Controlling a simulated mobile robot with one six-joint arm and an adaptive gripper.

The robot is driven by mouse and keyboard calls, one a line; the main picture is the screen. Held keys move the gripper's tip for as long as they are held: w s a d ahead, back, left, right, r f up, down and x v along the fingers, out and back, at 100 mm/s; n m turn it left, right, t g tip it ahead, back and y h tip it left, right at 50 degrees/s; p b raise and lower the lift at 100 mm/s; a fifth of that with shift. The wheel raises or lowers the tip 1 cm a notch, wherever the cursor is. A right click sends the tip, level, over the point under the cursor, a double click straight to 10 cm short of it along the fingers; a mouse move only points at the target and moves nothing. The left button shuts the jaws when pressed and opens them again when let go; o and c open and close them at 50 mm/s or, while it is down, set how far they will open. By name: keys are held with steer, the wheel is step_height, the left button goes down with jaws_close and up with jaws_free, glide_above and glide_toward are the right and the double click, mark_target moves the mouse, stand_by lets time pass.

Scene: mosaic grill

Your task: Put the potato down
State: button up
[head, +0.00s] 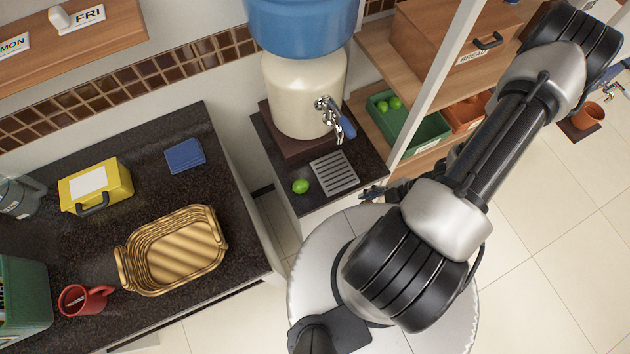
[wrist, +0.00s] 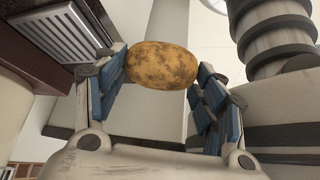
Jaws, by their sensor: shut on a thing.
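The potato (wrist: 160,65) is brown and speckled. In the wrist view my gripper (wrist: 158,78) is shut on it, with blue-padded fingers pressing its left and right ends. The potato is held up at the fingertips. In the head view my gripper (head: 374,192) is only partly seen, just right of the small dark counter (head: 318,201) under the water dispenser. My own arm covers the rest of it there, and I cannot make out the potato in that view.
A metal drip grate (head: 335,173) and a green lime (head: 300,186) are on the small counter, below the water dispenser (head: 303,95). A wicker basket (head: 215,226), yellow box (head: 95,184), blue cloth (head: 184,155) and red mug (head: 84,299) stand on the dark counter at left. A green bin (head: 425,134) holds limes.

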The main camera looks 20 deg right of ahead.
steer(key=shift+w+a, duration=0.15)
steer(key=shift+a, duration=0.2)
steer(key=w, duration=1.1)
steer(key=w+b, duration=0.1)
steer(key=w, duration=0.5)
steer(key=shift+w+a, duration=0.25)
steer(key=shift+a, duration=0.05)
steer(key=shift+f+b, duration=0.65)
steer(key=shift+f, duration=1.05)
steer(key=shift+f, duration=0.15)
steer(key=o, duration=1.1)
steer(key=shift+o, duration=0.2)
steer(key=shift+r, duration=0.3)
steer(key=p+v, duration=0.2)
steer(key=v, duration=0.5)
steer(key=shift+p, duration=0.3)
